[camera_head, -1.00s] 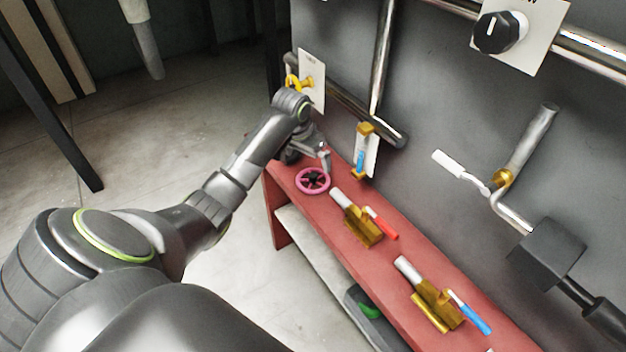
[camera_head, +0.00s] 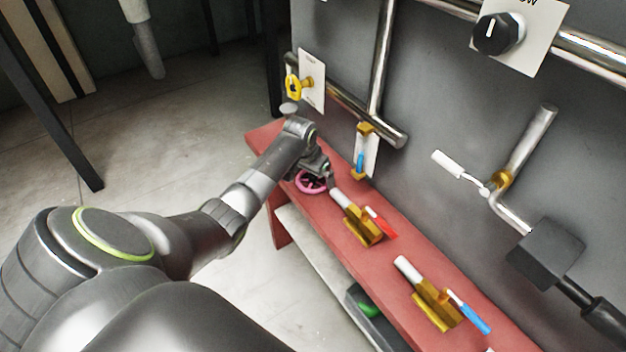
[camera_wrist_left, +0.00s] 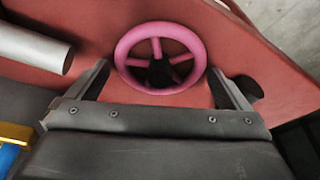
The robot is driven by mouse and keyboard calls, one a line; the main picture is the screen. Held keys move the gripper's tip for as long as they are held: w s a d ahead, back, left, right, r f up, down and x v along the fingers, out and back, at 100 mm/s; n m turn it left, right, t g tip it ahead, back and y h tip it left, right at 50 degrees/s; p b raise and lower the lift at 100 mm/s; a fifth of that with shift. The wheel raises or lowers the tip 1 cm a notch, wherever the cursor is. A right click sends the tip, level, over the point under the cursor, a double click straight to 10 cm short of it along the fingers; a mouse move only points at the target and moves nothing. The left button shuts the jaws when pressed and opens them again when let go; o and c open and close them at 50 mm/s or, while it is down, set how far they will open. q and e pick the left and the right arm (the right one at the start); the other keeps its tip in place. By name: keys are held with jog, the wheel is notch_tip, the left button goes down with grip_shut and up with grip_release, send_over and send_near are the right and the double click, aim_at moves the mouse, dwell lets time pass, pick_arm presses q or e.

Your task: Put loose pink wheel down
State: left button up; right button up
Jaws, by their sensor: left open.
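The loose pink wheel (camera_head: 311,184) lies on the red bench (camera_head: 400,236), partly hidden by my left gripper in the head view. In the left wrist view the pink wheel (camera_wrist_left: 160,58) shows its spokes and dark hub and rests on the red surface. My left gripper (camera_head: 326,178) is just over the wheel. In the left wrist view its two fingers (camera_wrist_left: 165,85) stand apart, one on each side of the wheel's near part, with gaps showing between the rim and the fingers. My right gripper is not in view.
A brass valve with a red handle (camera_head: 364,225) and one with a blue handle (camera_head: 436,303) stand on the bench to the right. A grey wall with pipes runs behind.

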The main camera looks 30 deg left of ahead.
pick_arm(q)
jog(key=c, duration=0.9)
jog(key=shift+r, duration=0.15)
notch_tip(320, 180, up, 10)
jog(key=shift+f, duration=0.1)
